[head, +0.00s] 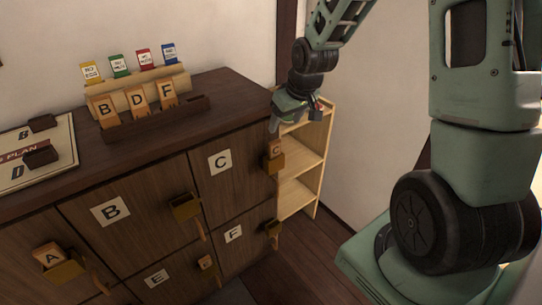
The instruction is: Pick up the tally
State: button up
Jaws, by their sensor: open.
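Several wooden tallies with letters are in view, and the task does not say which one is meant. Tally C (275,149) stands upright in a wooden holder (274,164) on the right edge of the C door. My gripper (275,129) is open and points down just above tally C; whether it touches it is hard to tell. Tally A (48,254) and tally E (206,263) sit in holders on their doors. Tallies B (104,109), D (137,101) and F (167,95) stand in a dark rack (190,106) on the cabinet top.
The dark wooden cabinet (232,92) has lettered doors; the holders at B (185,206) and F (273,228) show no tally. Coloured cards stand behind the rack. A plan board (55,135) lies at left. A pale shelf (312,150) stands close to the right of my gripper.

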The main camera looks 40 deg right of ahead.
aim_at(276, 144)
jog(key=x, duration=0.7)
jog(key=shift+w+f, duration=0.1)
jog(key=shift+f, duration=0.25)
jog(key=shift+a+x, duration=0.2)
jog(key=shift+x, duration=2.4)
jog(key=shift+c, duration=0.3)
jog(key=c, duration=1)
